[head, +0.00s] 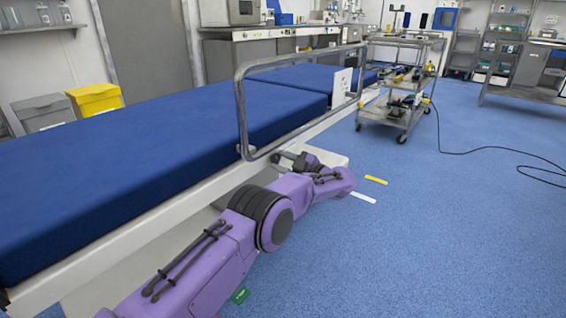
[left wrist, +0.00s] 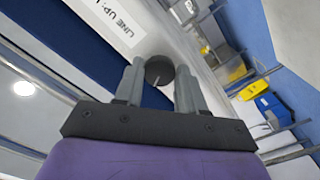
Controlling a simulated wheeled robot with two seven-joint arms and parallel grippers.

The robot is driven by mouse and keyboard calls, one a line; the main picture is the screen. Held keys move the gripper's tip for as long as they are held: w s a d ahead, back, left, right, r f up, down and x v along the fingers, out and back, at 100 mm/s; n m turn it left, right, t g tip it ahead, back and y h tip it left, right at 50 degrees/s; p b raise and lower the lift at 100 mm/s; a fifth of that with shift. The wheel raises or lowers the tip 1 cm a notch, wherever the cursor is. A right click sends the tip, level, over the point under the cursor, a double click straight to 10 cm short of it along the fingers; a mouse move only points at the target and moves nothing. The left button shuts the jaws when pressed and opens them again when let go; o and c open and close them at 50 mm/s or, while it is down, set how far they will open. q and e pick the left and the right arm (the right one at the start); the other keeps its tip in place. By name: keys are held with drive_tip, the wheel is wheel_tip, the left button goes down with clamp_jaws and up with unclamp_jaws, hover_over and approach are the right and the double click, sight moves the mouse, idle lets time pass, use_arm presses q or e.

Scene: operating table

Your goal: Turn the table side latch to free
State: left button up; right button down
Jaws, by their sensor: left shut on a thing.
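The operating table (head: 100,165) has a blue mattress and a pale side rail. A round dark latch knob (left wrist: 159,69) with a light pointer line sits on the table side in the left wrist view. My left gripper (left wrist: 160,76) has one finger on each side of the knob and is shut on it. In the head view the left gripper (head: 288,158) reaches the table side below the metal guard rail (head: 240,105); the knob is too hidden there to make out. A white label (left wrist: 112,22) reading "LINE UP:" is beside the knob, partly cut off. My right gripper is not in view.
The guard rail stands upright just above my left gripper. A steel trolley (head: 385,115) with tools stands beyond it on the right. A cable (head: 490,150) lies on the blue floor. Yellow and white floor marks lie near my wrist; the right floor is mostly clear.

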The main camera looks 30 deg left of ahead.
use_arm(q)
drive_tip(key=n, duration=0.6)
drive_tip(key=shift+d+b, duration=0.1)
drive_tip(key=shift+b, duration=0.25)
drive_tip(key=n+b, duration=0.1)
drive_tip(key=n, duration=0.5)
drive_tip(key=shift+n, duration=0.3)
drive_tip(key=shift+r, duration=0.1)
drive_tip(key=o, duration=1.1)
drive_tip(key=shift+c, duration=0.2)
drive_tip(key=shift+d+r, duration=0.1)
drive_tip(key=shift+d, duration=0.2)
drive_tip(key=d+p, duration=0.2)
drive_tip(key=d, duration=0.8)
drive_tip(key=shift+s, duration=0.35)
